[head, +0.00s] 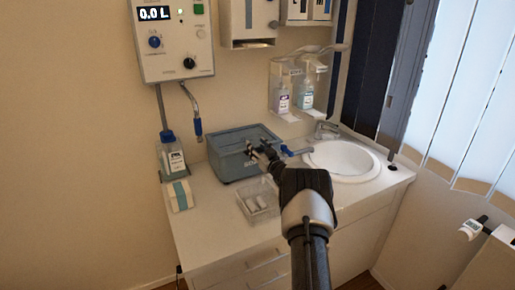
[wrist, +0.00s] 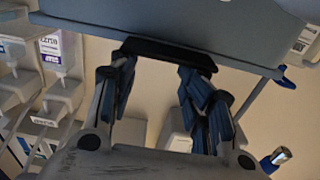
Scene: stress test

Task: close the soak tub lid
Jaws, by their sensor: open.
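The grey-blue soak tub (head: 228,168) stands on the counter left of the sink. Its lid (head: 240,135) is at the top; I cannot tell from the head view how far it is open. My gripper (head: 262,152) is at the tub's right front side, near the rim. In the wrist view a broad grey panel (wrist: 215,25) fills the top, with a black handle-like strip (wrist: 170,54) along its edge. My gripper (wrist: 158,82) has its fingers apart, with their tips close to this strip. Whether they touch it is unclear. My gripper hides part of the tub.
A clear tray (head: 257,203) with white items sits in front of the tub. A bottle (head: 172,157) and a white-and-teal pack (head: 180,195) stand to the left. The white sink (head: 342,160) is to the right. Pump bottles (head: 305,93) hang behind. The front left counter is clear.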

